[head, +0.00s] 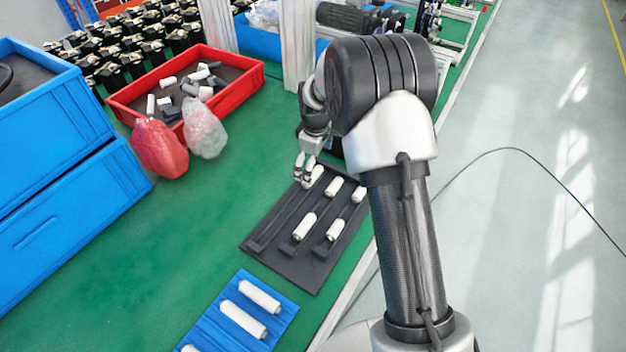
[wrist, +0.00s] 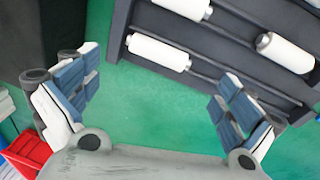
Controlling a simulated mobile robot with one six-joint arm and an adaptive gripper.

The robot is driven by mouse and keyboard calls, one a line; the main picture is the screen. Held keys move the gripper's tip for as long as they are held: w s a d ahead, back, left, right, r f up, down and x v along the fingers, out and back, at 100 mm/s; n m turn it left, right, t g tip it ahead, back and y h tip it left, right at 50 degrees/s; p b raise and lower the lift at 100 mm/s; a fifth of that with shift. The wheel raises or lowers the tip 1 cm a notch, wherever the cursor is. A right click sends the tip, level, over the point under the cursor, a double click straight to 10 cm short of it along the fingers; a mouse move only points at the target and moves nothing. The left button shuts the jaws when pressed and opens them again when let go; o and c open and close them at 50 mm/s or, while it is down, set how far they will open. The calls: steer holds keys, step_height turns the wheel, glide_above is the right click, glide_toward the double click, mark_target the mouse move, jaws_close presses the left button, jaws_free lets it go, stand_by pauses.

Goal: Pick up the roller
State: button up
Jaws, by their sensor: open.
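Several white rollers lie in the black tray (head: 282,270) on the green table, among them a far-left roller (head: 317,173), a near roller (head: 305,227) and another beside it (head: 336,230). My gripper (head: 304,174) is over the far-left end of the tray, close to the far-left roller. In the wrist view my gripper (wrist: 158,98) is open, with bare green table between its fingers. A white roller (wrist: 158,52) lies just beyond the fingertips, and another roller (wrist: 285,53) is to the right. I cannot tell the gripper's exact height.
A blue tray (head: 210,335) with white rollers is in front. A red bin (head: 118,102) with loose parts, a red bag (head: 159,148) and a clear bag (head: 204,128) stand at left. Blue crates (head: 60,215) stand far left. Green table is free between crates and black tray.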

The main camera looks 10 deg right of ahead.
steer(key=f+b, duration=0.1)
steer(key=f, duration=0.2)
steer(key=w+f+b, duration=0.1)
steer(key=f, duration=0.2)
steer(key=shift+w+f, duration=0.2)
steer(key=shift+f, duration=0.15)
steer(key=shift+r, duration=0.1)
steer(key=shift+c, duration=0.5)
steer(key=shift+s, duration=0.1)
steer(key=c, duration=1.1)
steer(key=shift+o, duration=0.2)
step_height(320, 180, up, 20)
steer(key=p, duration=0.5)
